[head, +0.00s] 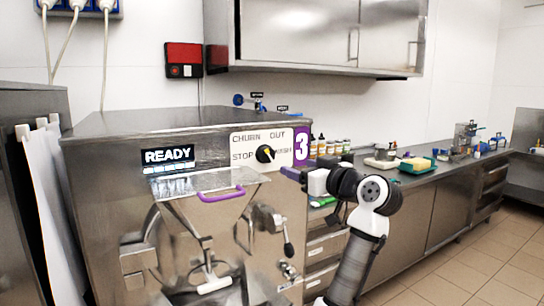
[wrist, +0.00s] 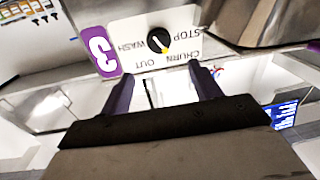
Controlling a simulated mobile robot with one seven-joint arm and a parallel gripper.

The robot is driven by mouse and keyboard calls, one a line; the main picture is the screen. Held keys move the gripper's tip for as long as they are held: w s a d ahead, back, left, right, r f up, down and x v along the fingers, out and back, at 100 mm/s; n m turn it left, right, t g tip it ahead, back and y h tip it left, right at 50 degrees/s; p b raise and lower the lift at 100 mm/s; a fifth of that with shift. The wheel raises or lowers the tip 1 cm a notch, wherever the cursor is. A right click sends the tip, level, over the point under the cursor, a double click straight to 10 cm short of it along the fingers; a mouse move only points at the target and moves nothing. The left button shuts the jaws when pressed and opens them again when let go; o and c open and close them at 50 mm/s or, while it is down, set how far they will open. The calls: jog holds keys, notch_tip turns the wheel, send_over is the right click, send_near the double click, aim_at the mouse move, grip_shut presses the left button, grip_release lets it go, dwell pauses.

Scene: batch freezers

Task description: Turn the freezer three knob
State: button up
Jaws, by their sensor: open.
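The black freezer three knob (head: 265,153) sits on a white panel (head: 240,140) marked CHURN, OUT, STOP and WASH, beside a purple 3 sign (head: 302,146). The knob also shows upside down in the wrist view (wrist: 158,40), just beyond my fingertips. It has a small yellow mark; I cannot tell surely which label it points to. My gripper (wrist: 163,80) is open and empty, with its two purple fingers apart and below the knob in the wrist picture.
The freezer's READY display (head: 168,155) and a purple handle (head: 221,194) on its clear lid are left of and below the panel. Bottles (head: 330,146) and a green tray (head: 415,167) stand on the steel counter at right. A wall cabinet (head: 300,35) hangs above.

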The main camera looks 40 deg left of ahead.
aim_at(269, 157)
jog(key=p+x, duration=0.5)
jog(key=x, duration=0.7)
jog(key=shift+w+a+r+p, duration=0.1)
jog(key=shift+w+a+p, duration=0.15)
jog(key=shift+a+p, duration=0.1)
jog(key=shift+w+a, duration=0.1)
jog(key=shift+a, duration=0.2)
jog(key=shift+c, duration=0.3)
jog(key=c, duration=0.8)
